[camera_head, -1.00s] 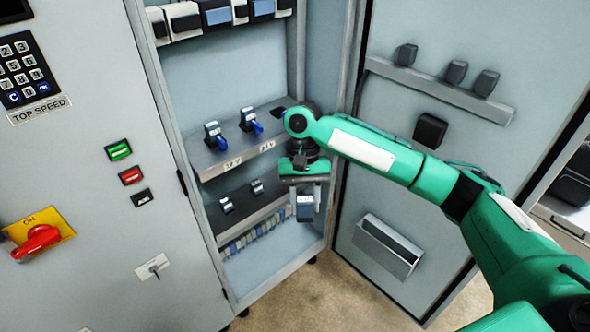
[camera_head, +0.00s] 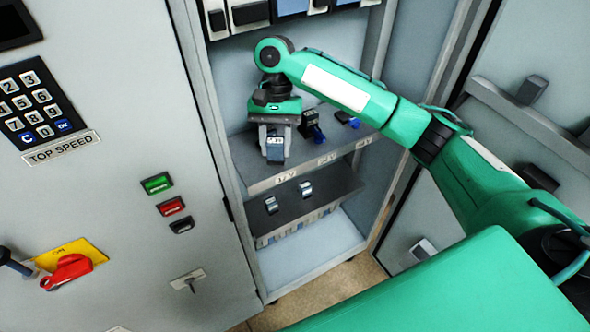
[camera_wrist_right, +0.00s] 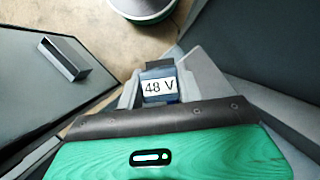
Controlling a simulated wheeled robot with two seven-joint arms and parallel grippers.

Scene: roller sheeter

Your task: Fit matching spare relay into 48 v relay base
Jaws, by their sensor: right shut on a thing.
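My right gripper (camera_head: 275,150) is shut on a dark blue relay (camera_head: 275,157) with a pale label. In the right wrist view the relay (camera_wrist_right: 160,88) reads "48 V" and sits between the fingers. It hangs upright at the left end of the upper shelf (camera_head: 262,184), hiding what is behind it. A middle base with a relay and blue lever (camera_head: 312,128) stands just right of the gripper. Further right is a low, dark base with a blue lever (camera_head: 347,119), with no relay visible on it; the shelf label below it seems to read 48 V. My left gripper is out of view.
A lower dark shelf (camera_head: 330,195) carries two small relay-like parts (camera_head: 271,204). The cabinet's left panel with keypad (camera_head: 40,105) and red switch (camera_head: 68,271) borders the opening. The open door with a rail (camera_head: 530,125) stands at the right.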

